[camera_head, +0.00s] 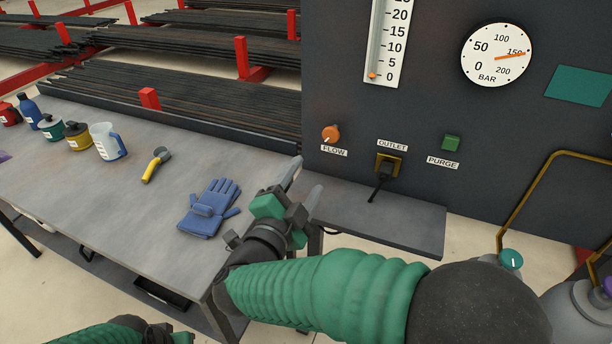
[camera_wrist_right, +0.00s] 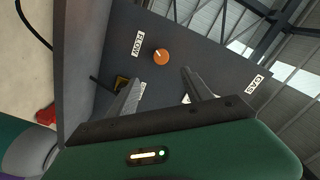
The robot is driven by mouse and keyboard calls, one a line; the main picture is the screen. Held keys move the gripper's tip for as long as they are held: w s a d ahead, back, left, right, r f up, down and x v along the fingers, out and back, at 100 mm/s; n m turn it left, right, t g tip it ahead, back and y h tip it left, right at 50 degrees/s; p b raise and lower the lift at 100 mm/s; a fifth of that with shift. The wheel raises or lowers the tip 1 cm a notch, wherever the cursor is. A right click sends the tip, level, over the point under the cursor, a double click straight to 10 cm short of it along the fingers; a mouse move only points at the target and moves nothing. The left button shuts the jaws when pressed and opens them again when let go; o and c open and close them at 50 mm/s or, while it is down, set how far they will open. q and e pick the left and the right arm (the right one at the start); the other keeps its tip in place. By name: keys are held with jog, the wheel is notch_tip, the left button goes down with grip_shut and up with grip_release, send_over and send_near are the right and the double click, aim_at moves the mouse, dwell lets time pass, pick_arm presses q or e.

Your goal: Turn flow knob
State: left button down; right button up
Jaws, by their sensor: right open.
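The orange flow knob (camera_head: 331,134) sits on the dark panel above its FLOW label, left of the outlet. It also shows in the right wrist view (camera_wrist_right: 161,55), beyond the fingertips and near the gap between them. My right gripper (camera_head: 305,180) is open and empty, below and left of the knob in the head view and apart from it. Its two fingers also show in the right wrist view (camera_wrist_right: 162,85). Part of my left arm shows at the bottom left edge of the head view; its fingers are not visible.
A shelf (camera_head: 385,222) juts out below. Blue gloves (camera_head: 208,208) and a yellow-handled tool (camera_head: 156,164) lie on the grey table (camera_head: 110,215).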

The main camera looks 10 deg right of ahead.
jog(key=r+n+p, duration=0.2)
jog(key=n+p, duration=0.1)
jog(key=p, duration=0.3)
jog(key=n+p, duration=0.8)
jog(key=p, duration=0.3)
send_near(330, 138)
jog(key=x, duration=0.9)
jog(key=shift+w, duration=0.1)
jog(key=shift+c, duration=0.2)
jog(key=c, duration=1.2)
jog(key=shift+f+b, duration=0.15)
jog(key=shift+b, duration=0.25)
grip_shut()
jog(key=shift+m, duration=0.4)
jog(key=shift+r, duration=0.2)
